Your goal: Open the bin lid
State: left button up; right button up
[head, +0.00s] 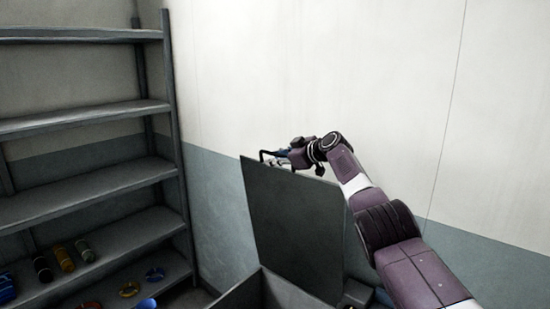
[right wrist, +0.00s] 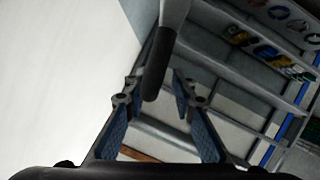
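The grey bin (head: 262,290) stands low in the middle of the head view, cut off by the bottom edge. Its flat grey lid (head: 293,222) is raised and stands nearly upright. A dark handle (head: 264,157) shows at the lid's top edge. My right gripper (head: 284,158) is at that top edge, partly hidden behind the lid. In the right wrist view a dark rounded bar (right wrist: 157,72), apparently the handle, reaches between the blue-padded fingers, which are apart with gaps on both sides. My left gripper is not in view.
A grey metal shelf unit (head: 85,115) stands at the left. Its lower shelf holds coloured cans (head: 64,258) and rings (head: 129,289). A white and grey-blue wall (head: 330,70) is close behind the lid and my right arm.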

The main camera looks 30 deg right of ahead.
jog(key=shift+r, duration=0.2)
jog(key=shift+v, duration=1.2)
jog(key=v, duration=0.9)
jog(key=shift+s+d+f, duration=0.15)
jog(key=shift+s+d, duration=0.05)
jog(key=shift+s, duration=0.05)
